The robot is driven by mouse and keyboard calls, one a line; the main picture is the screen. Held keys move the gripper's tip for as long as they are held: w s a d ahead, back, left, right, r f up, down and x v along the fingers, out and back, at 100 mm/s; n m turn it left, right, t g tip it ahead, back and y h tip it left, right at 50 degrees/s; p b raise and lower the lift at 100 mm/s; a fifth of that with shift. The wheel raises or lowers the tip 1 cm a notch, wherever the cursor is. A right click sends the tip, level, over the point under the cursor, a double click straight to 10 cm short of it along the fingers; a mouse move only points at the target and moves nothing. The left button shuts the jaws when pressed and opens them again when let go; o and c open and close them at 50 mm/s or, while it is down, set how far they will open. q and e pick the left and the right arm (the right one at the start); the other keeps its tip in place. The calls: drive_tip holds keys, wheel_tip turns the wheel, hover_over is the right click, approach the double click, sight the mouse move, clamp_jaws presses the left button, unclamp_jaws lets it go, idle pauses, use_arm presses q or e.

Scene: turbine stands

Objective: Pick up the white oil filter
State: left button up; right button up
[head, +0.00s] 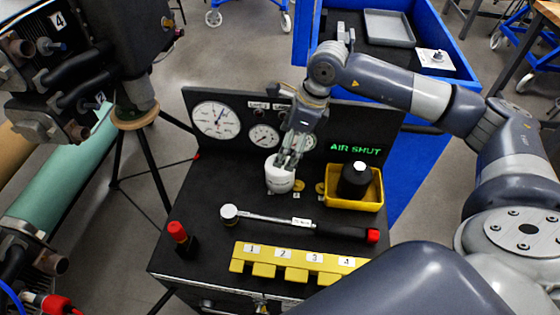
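The white oil filter (279,183) stands upright on the black bench top (215,215), in front of the gauge panel. My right gripper (288,163) comes down from above and behind, with its fingers at the top of the filter. The fingers overlap the filter's upper part, and I cannot tell whether they are closed on it or only beside it. The filter appears to rest on the bench. My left gripper is not in view.
A black canister (355,181) stands in a yellow tray (352,203) to the right. A torque wrench (280,222) and a yellow numbered block (298,262) lie in front. A red-capped item (178,233) stands at left. The panel (345,115) with gauges rises behind.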

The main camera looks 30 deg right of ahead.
sight(280, 171)
drive_tip(key=x, duration=0.1)
drive_tip(key=b+x, duration=0.2)
drive_tip(key=x, duration=0.1)
drive_tip(key=shift+s+a+f, duration=0.15)
drive_tip(key=shift+s, duration=0.1)
drive_tip(key=shift+w+f, duration=0.15)
drive_tip(key=shift+f, duration=0.15)
drive_tip(key=shift+w+a+f, duration=0.1)
drive_tip(key=shift+f, duration=0.15)
drive_tip(key=b+x, duration=0.2)
drive_tip(key=x, duration=0.2)
drive_tip(key=shift+w+f+b, duration=0.15)
drive_tip(key=shift+f+b, duration=0.1)
drive_tip(key=shift+b, duration=0.05)
drive_tip(key=shift+w+f, duration=0.1)
drive_tip(key=shift+f, duration=0.05)
drive_tip(key=c, duration=0.8)
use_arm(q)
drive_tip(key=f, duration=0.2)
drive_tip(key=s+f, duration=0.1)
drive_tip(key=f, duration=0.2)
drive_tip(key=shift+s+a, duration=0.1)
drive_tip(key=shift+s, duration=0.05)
use_arm(e)
drive_tip(key=c, duration=0.8)
